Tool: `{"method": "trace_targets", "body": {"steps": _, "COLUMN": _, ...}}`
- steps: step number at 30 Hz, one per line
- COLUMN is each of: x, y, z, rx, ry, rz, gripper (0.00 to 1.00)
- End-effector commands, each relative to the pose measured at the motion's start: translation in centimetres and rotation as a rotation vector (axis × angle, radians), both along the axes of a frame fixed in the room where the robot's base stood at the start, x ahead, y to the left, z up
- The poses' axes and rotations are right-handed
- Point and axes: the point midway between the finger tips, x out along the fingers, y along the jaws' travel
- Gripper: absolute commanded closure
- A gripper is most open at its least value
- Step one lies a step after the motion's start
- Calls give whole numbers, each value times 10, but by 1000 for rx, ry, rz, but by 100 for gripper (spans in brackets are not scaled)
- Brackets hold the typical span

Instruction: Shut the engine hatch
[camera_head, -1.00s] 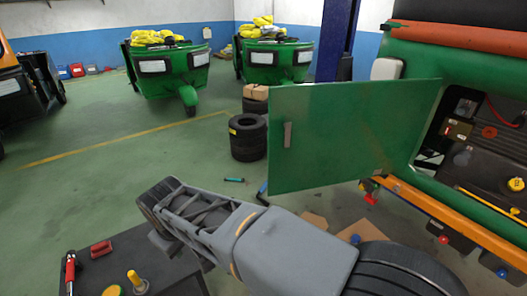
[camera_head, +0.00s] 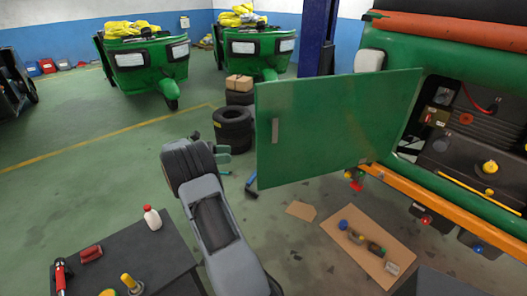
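The engine hatch (camera_head: 335,130) is a flat green panel with a grey handle (camera_head: 275,130) near its left edge. It stands open, swung out to the left of the engine bay (camera_head: 465,140) of the green vehicle at the right. The bay is uncovered and shows dark machinery and a yellow cap. My arm rises from the bottom centre, left of the hatch. A small grey-green part at its far end looks like my gripper (camera_head: 222,154); it is apart from the hatch, and its fingers are too small and partly hidden to judge.
A dark workbench (camera_head: 155,245) with a white bottle (camera_head: 152,217) and tools stands at lower left. Stacked tyres (camera_head: 233,125) stand behind my arm. Cardboard (camera_head: 335,225) with parts lies on the floor below the hatch. Two green vehicles stand at the back. Open floor lies left.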

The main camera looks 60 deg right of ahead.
Motion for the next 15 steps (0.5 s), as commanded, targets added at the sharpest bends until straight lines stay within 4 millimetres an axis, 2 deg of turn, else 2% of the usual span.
{"method": "trace_targets", "body": {"steps": 5, "x": -17, "y": -16, "z": 1, "rx": -4, "ry": 18, "rz": -8, "gripper": 63}}
{"method": "trace_targets", "body": {"steps": 15, "x": -68, "y": -57, "z": 1, "rx": -3, "ry": 15, "rz": -7, "gripper": 63}}
